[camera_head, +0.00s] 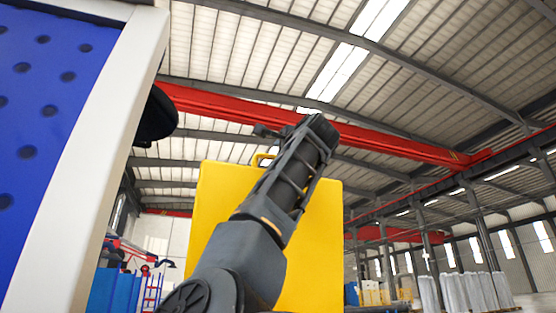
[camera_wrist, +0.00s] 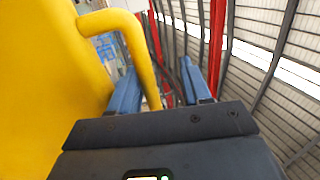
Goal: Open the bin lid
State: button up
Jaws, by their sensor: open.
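The yellow bin lid (camera_head: 318,225) stands as a large upright panel behind my arm in the head view. It fills the left of the wrist view (camera_wrist: 40,85). Its curved yellow handle (camera_head: 262,158) shows at the panel's top edge, partly hidden by my arm. In the wrist view the handle (camera_wrist: 135,42) bends out from the panel and runs down between my two blue-grey fingers. My gripper (camera_wrist: 159,68) is open, with the bar nearer its left finger. I cannot tell whether they touch. In the head view my gripper (camera_head: 266,131) is small and dark. The bin's body is not clearly visible.
A blue dimpled panel with a white frame (camera_head: 85,150) stands close at the left. Red overhead beams (camera_head: 380,140) cross the hall high behind. Pale rolls (camera_head: 465,290) and a blue ladder (camera_head: 153,290) stand far back. The air right of the yellow panel looks clear.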

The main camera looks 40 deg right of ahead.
jog(key=shift+s+a+r, duration=0.15)
jog(key=shift+s+r, duration=0.25)
jog(key=shift+s, duration=0.05)
